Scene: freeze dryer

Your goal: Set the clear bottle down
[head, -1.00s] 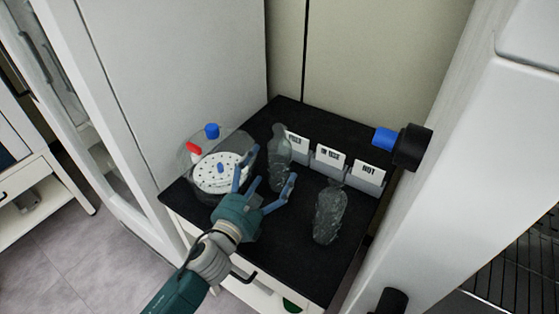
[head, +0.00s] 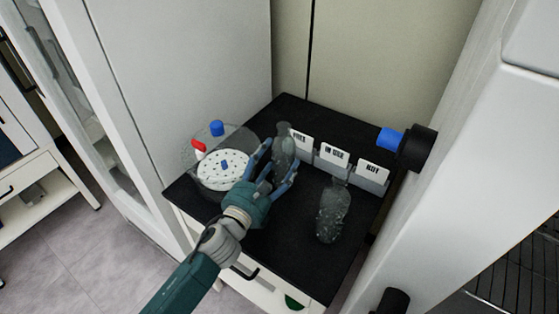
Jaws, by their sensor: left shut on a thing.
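A clear bottle (head: 284,141) stands upright on the black tabletop (head: 285,226), in front of the leftmost label holder. My left gripper (head: 274,166) is shut on it, with blue fingers on both sides of its lower part. The fingers partly hide the bottle's base, which appears to be at the tabletop. A second clear bottle (head: 332,212) stands apart on the right of the tabletop. My right gripper is not in view.
A clear round vessel with a white perforated disc (head: 222,170) and red and blue caps stands at the left. Label holders (head: 333,155) line the right back. A blue-and-black knob (head: 412,146) juts from the right. The table's front middle is clear.

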